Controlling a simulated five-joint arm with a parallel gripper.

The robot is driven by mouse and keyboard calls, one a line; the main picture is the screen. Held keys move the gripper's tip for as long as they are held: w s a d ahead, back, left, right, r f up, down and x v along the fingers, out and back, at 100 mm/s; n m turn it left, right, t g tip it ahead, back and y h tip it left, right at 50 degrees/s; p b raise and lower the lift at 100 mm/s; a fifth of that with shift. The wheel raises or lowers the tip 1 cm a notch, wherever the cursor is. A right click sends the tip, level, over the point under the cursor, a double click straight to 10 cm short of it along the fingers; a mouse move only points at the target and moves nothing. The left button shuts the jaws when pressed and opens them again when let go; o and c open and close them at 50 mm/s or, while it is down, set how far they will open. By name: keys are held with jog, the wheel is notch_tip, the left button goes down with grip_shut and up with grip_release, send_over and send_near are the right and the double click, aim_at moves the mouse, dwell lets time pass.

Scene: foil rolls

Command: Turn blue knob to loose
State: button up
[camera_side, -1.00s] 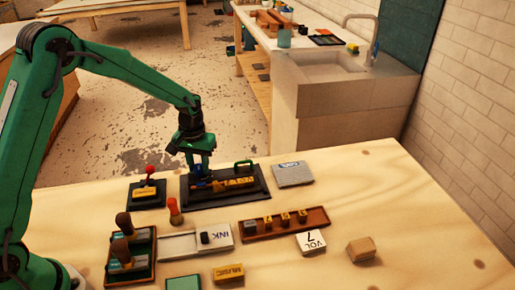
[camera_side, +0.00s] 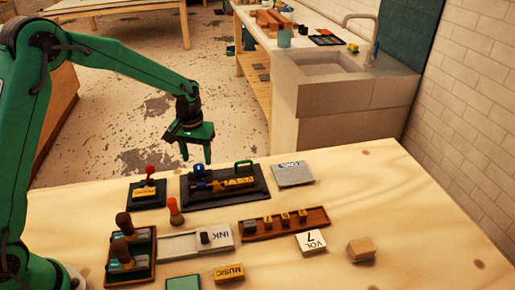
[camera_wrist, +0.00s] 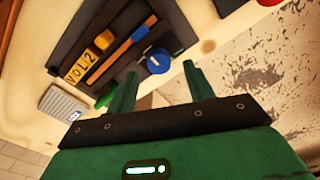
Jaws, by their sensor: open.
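The blue knob (camera_side: 199,170) stands at the left end of a black holder (camera_side: 225,199) on the wooden table. In the wrist view the round knob (camera_wrist: 158,61) shows a small pale mark on its top. The holder carries an orange bar and yellow letter blocks (camera_wrist: 90,55) that read VOL 2. My gripper (camera_side: 197,156) is open and empty, above and apart from the knob. In the wrist view its two green fingertips (camera_wrist: 160,70) appear on either side of the knob, with the knob just beyond them.
A red-knobbed stamp unit (camera_side: 149,183) stands left of the holder, and a grey pad (camera_side: 292,174) lies right of it. In front are an orange-topped peg (camera_side: 175,210), an INK box (camera_side: 195,242) and a brown letter tray (camera_side: 283,224). The right of the table is mostly clear.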

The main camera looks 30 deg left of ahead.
aim_at(198, 166)
jog(key=shift+r, duration=2.15)
jog(key=shift+s+r, duration=0.1)
jog(key=shift+r, duration=0.15)
jog(key=s+r+m+t, duration=0.2)
jog(key=s+r, duration=0.4)
jog(key=s, duration=0.7)
jog(key=s+r+m+t, duration=0.1)
jog(key=s+r+t, duration=0.2)
jog(key=s+r, duration=0.4)
jog(key=s, duration=0.5)
jog(key=shift+s+r+m, duration=0.25)
jog(key=shift+s+m, duration=0.1)
jog(key=shift+m, duration=0.05)
